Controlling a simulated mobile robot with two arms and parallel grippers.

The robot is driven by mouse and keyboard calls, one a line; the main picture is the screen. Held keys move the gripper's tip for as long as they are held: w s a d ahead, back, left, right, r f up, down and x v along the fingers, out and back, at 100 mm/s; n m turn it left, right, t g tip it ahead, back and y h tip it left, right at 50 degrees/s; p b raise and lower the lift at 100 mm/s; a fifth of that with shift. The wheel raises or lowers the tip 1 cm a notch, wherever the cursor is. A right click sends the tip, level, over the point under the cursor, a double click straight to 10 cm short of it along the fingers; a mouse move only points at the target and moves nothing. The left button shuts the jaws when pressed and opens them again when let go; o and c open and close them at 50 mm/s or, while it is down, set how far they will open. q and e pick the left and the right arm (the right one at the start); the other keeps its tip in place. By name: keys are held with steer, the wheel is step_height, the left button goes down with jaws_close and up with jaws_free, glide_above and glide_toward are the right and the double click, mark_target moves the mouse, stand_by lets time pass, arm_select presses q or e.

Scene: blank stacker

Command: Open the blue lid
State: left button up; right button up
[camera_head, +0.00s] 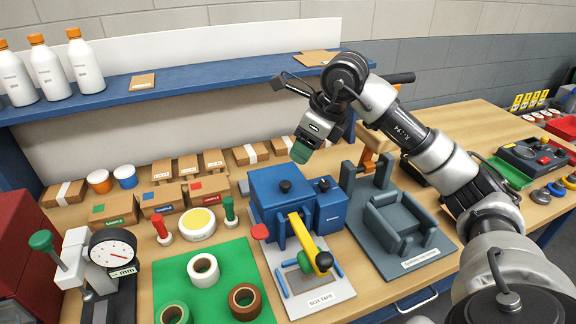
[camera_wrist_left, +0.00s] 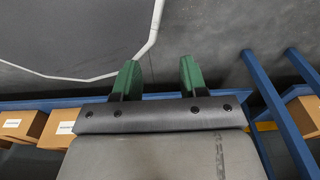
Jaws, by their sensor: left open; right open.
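A blue box-like machine (camera_head: 277,208) stands on the wooden table near the middle of the head view. Its blue lid (camera_head: 268,183) with a black knob (camera_head: 285,186) lies flat on top and looks closed. A smaller blue box (camera_head: 331,212) with its own black knob is attached at its right. My right gripper (camera_head: 300,152), with green fingertips, hangs above and behind the lid, apart from it. The gap between its fingers is hard to see from this angle. My left gripper (camera_wrist_left: 158,78) is open and empty in the left wrist view, and is not in the head view.
A yellow-and-black handle (camera_head: 310,243) stands in front of the blue box on the board marked BOX TAPE. A grey fixture (camera_head: 400,222) stands to its right, and a green mat (camera_head: 225,265) with tape rolls to its left. Cardboard boxes (camera_head: 162,201) sit behind, below a blue shelf (camera_head: 190,72).

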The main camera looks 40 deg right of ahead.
mark_target(285, 183)
steer(key=f, duration=0.1)
steer(key=a+f, duration=0.1)
steer(key=f, duration=0.1)
steer(key=a+f+p, duration=0.1)
steer(key=shift+w+f, duration=0.2)
steer(key=shift+w, duration=0.1)
steer(key=x, duration=0.3)
steer(key=shift+w+d, duration=0.1)
steer(key=shift+w, duration=0.05)
steer(key=shift+d+p+x, duration=0.2)
steer(key=shift+p+x, duration=0.1)
steer(key=shift+x, duration=0.7)
steer(key=shift+a+f, duration=0.15)
steer(key=shift+a, duration=0.05)
steer(key=c, duration=0.4)
arm_select(q)
steer(key=shift+s+a+r, duration=0.35)
steer(key=shift+s+r, duration=0.05)
steer(key=shift+s, duration=0.25)
steer(key=shift+s+a+r, duration=0.35)
steer(key=shift+s, duration=0.25)
arm_select(e)
jaws_close()
